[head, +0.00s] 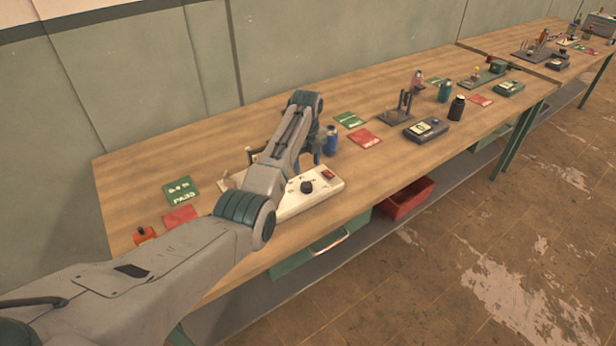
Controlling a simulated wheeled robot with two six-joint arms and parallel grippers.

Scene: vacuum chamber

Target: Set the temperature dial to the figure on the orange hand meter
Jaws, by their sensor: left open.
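A cream box (318,198) stands near the front edge of the wooden bench, partly covered by my left arm. Its black round dial (306,187) and a red switch (328,174) show on top; the dial's setting is too small to read. My left gripper (312,158) is open, just behind the dial and above the box's far side, partly hidden by my arm. It appears apart from the dial. A small orange object (145,235) lies at the bench's left end and may be the orange hand meter; no figure is readable. My right gripper is out of view.
A blue bottle (332,143) stands close to my left gripper. Green card (181,191) and red card (180,216) lie left of the box. A dark instrument (426,130), bottles and more cards stand to the right. The bench's back left is clear.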

